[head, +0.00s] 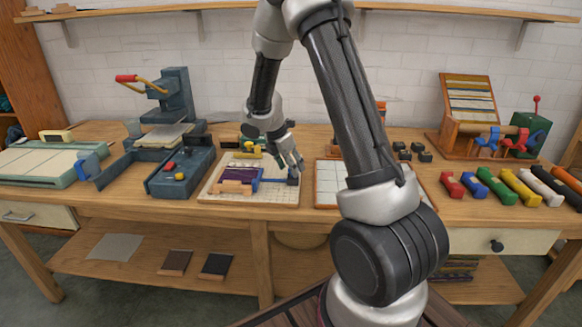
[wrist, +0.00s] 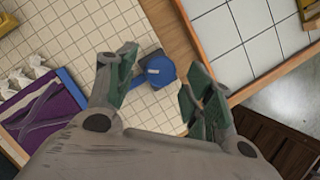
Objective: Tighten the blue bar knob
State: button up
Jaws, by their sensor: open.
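A blue bar (head: 268,184) lies along a cream gridded board beside a purple piece (head: 240,173), with a dark block at its right end. In the wrist view a blue part, seemingly the bar's knob (wrist: 155,70), sits over the grid against a dark block (wrist: 172,36). My gripper (head: 293,165) is above the bar's right end, pointing down. In the wrist view its fingers (wrist: 158,82) are spread apart, with the blue part showing between and beyond them. I cannot tell how far above it they are. Nothing is held.
A white tiled board (head: 328,182) lies just right of the gridded board. A dark tray with red and yellow knobs (head: 182,168) stands left. The bench's front edge is close to both boards.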

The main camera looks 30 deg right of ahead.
jog(key=shift+d+f, duration=0.2)
jog(key=shift+f, duration=0.2)
jog(key=c, duration=1)
